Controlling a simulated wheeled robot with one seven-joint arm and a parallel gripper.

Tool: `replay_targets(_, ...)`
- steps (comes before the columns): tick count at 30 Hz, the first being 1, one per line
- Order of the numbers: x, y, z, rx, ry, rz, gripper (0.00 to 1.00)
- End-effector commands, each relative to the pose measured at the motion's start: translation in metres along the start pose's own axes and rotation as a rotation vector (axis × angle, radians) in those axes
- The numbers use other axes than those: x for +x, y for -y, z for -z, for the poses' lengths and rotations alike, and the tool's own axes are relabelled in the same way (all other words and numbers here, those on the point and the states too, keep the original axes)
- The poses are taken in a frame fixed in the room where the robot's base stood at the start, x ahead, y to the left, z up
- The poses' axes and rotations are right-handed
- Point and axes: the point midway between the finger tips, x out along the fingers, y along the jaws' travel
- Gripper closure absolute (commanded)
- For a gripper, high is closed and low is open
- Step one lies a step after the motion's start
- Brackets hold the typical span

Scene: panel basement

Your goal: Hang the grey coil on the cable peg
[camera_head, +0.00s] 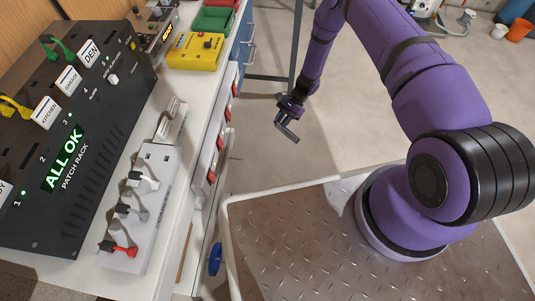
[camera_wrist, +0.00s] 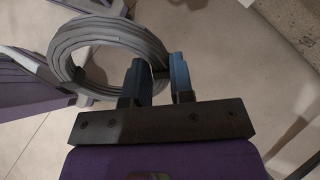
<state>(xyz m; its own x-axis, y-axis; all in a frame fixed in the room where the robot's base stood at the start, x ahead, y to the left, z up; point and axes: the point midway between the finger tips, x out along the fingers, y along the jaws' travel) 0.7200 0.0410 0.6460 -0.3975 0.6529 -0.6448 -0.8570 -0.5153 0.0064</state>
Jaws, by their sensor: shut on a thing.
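The grey coil (camera_wrist: 68,48) is a thick ring of several cable turns, seen in the wrist view at upper left. My gripper (camera_wrist: 160,68) is shut on the right side of its ring, with the blue fingers on either side of it. In the head view my gripper (camera_head: 288,125) hangs over the floor, right of the bench and apart from it. The coil cannot be made out clearly there. I cannot identify the cable peg in either view.
A white bench (camera_head: 95,278) on the left carries a black patch rack (camera_head: 75,140), a power strip (camera_head: 143,205) and a yellow box (camera_head: 195,52). A blue round thing (camera_head: 215,259) is at its front. Open floor (camera_head: 265,125) lies below my gripper.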

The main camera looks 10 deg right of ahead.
Motion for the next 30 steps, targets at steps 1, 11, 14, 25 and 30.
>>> replay_targets(1,0.016,-0.004,0.006,0.047,0.06,0.05,1.0)
replay_targets(11,0.098,-0.005,0.03,0.252,0.367,0.427,1.0)
replay_targets(14,0.118,-0.006,0.037,0.293,0.432,0.542,1.0)
replay_targets(25,0.158,-0.01,0.055,0.357,0.542,0.81,1.0)
replay_targets(30,0.161,-0.009,0.056,0.359,0.548,0.831,1.0)
